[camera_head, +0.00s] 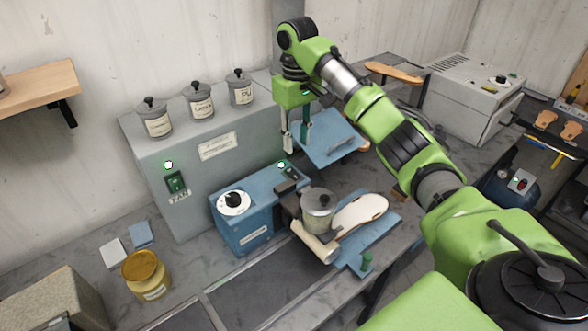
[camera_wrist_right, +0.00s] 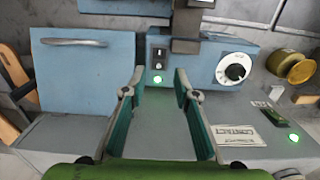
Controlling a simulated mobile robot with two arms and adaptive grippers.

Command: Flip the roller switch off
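The blue roller machine (camera_head: 243,221) stands on the bench in front of the grey fume cabinet, with a white dial (camera_head: 233,201) on it. Its small dark switch (camera_head: 292,173) is beside a lit green lamp (camera_head: 281,165). In the right wrist view the switch (camera_wrist_right: 158,57) is a black plate with a pale rocker, above the lit lamp (camera_wrist_right: 157,79). My right gripper (camera_head: 295,142) is open and empty above the machine's back right end. In the wrist view its two fingers (camera_wrist_right: 159,100) are apart, with the switch between and beyond them. My left gripper is not in view.
The grey cabinet (camera_head: 160,205) has a FAN switch (camera_head: 176,182) with a lit lamp and several lidded jars on top. A yellow jar (camera_head: 146,273) stands at front left.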

